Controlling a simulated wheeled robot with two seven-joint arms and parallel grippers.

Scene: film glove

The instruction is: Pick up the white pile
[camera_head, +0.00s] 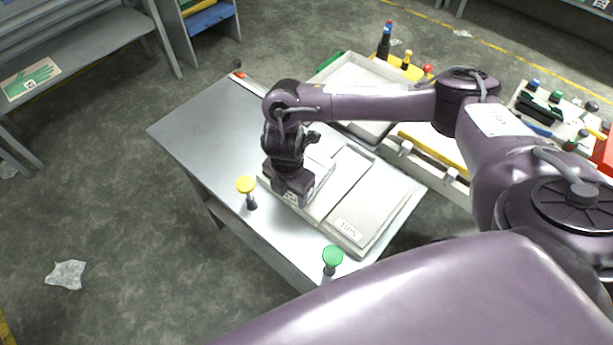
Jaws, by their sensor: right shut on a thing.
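The white pile (322,166) lies at the left end of a pale tray (378,222) on the grey metal table. My right gripper (290,200) points down over the near left part of the pile and is shut on it. The gripper body hides part of the pile and the fingertips. I cannot tell whether the pile is clear of the tray. My left gripper is not in view.
Another pale tray (362,76) lies behind. The table's left part (205,120) is bare.

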